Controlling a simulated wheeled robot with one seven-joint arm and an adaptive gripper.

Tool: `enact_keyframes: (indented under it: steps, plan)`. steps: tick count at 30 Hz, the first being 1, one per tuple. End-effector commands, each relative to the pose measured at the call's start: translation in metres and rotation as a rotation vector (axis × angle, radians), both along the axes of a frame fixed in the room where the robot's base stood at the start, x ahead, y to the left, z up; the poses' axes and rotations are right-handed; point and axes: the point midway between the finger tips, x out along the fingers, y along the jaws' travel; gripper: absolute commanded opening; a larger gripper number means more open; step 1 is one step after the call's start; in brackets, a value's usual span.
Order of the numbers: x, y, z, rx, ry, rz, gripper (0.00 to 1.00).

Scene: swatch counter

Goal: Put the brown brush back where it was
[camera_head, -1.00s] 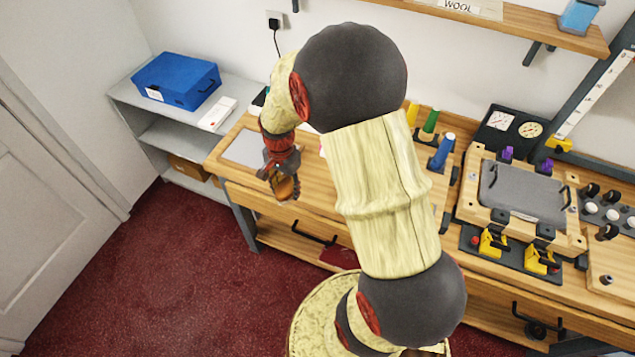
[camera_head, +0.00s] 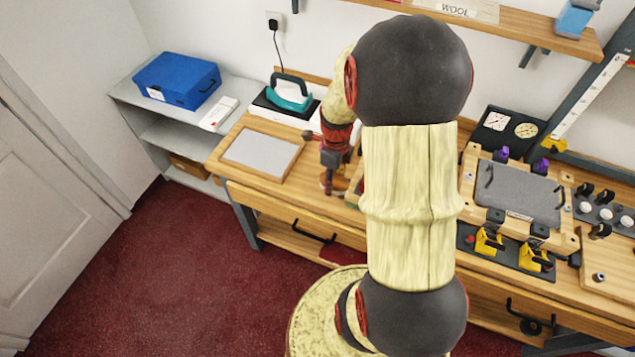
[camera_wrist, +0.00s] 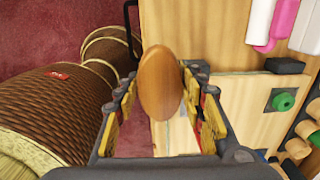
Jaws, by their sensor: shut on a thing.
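The brown brush (camera_wrist: 160,84) shows in the wrist view as a smooth, oval wooden piece upright between the jaws. My gripper (camera_wrist: 163,105) is shut on it, with yellow finger pads on both sides. In the head view my gripper (camera_head: 329,182) hangs above the front part of the wooden counter (camera_head: 283,190). A small brown part of the brush (camera_head: 341,183) shows beside the fingers. The brush's lower end is hidden, and I cannot tell whether it touches anything.
A grey pad (camera_head: 262,156) lies left of my gripper, with a small brown item (camera_head: 309,135) beside it. A teal-handled iron (camera_head: 289,92) stands behind. A clamped press (camera_head: 518,192) is at right. In the wrist view a board bears a green knob (camera_wrist: 283,101).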

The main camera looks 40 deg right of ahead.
Motion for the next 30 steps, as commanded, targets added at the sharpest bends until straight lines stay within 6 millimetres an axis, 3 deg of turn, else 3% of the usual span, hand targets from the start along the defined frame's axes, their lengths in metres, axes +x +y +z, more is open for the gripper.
enact_keyframes:
  steps: [5, 9, 13, 20, 27, 30]
  plan:
    - [0.041, -0.008, -0.021, 0.001, 0.001, 0.004, 0.17]
    - [0.059, -0.012, -0.048, 0.001, 0.003, 0.002, 0.17]
    - [0.073, -0.016, -0.062, 0.0, 0.0, 0.003, 0.17]
    - [0.083, -0.018, -0.073, -0.001, -0.002, 0.002, 0.17]
    - [0.084, -0.018, -0.104, 0.0, 0.0, 0.002, 0.17]
    - [0.085, -0.019, -0.107, -0.001, -0.001, 0.002, 0.17]
